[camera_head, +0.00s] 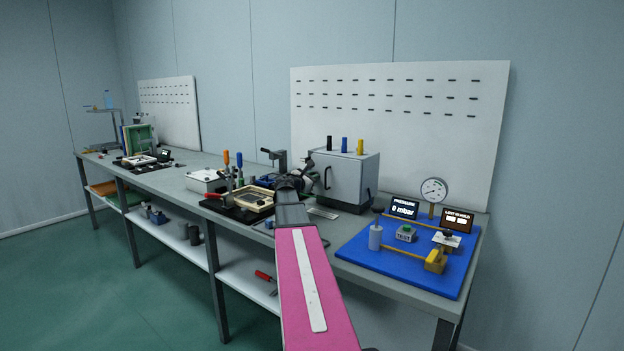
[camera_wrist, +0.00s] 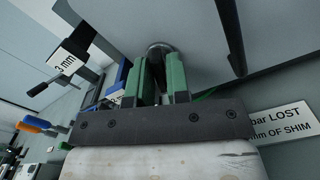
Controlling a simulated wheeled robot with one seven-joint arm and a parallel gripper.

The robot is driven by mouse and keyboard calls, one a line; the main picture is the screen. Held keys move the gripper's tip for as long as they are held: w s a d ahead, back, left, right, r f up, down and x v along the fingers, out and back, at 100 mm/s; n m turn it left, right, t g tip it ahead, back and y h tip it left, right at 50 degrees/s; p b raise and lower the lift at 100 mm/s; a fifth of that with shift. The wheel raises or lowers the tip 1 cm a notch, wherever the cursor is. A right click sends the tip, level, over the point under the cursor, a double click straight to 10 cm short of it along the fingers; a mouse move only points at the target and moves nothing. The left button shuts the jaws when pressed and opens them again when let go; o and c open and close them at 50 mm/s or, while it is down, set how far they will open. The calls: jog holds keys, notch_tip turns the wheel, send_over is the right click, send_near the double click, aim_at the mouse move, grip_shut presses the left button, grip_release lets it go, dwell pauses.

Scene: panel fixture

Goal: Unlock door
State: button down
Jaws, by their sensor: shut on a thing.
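The grey cabinet (camera_head: 349,172) stands on the bench, and its closed door (camera_wrist: 200,30) fills the top of the wrist view. The door's black bar handle (camera_head: 327,178) also shows at the right of the wrist view (camera_wrist: 231,38). A round metal lock (camera_wrist: 160,47) sits on the door face, directly beyond my fingertips. My gripper (camera_wrist: 161,72) has its green fingers shut on a dark, narrow lock piece between them. The fingers hide most of this piece, so I cannot tell how far it is turned. In the head view my arm covers the lock.
Black, blue and yellow cylinders (camera_head: 345,145) stand on top of the cabinet. A blue board (camera_head: 385,255) with a gauge and displays lies to the right. A wooden-framed tray (camera_head: 247,199) and upright tools are to the left.

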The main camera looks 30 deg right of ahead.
jog(key=shift+n, duration=2.3)
jog(key=c, duration=1.2)
grip_release()
jog(key=shift+v, duration=5.4)
jog(key=shift+f, duration=0.1)
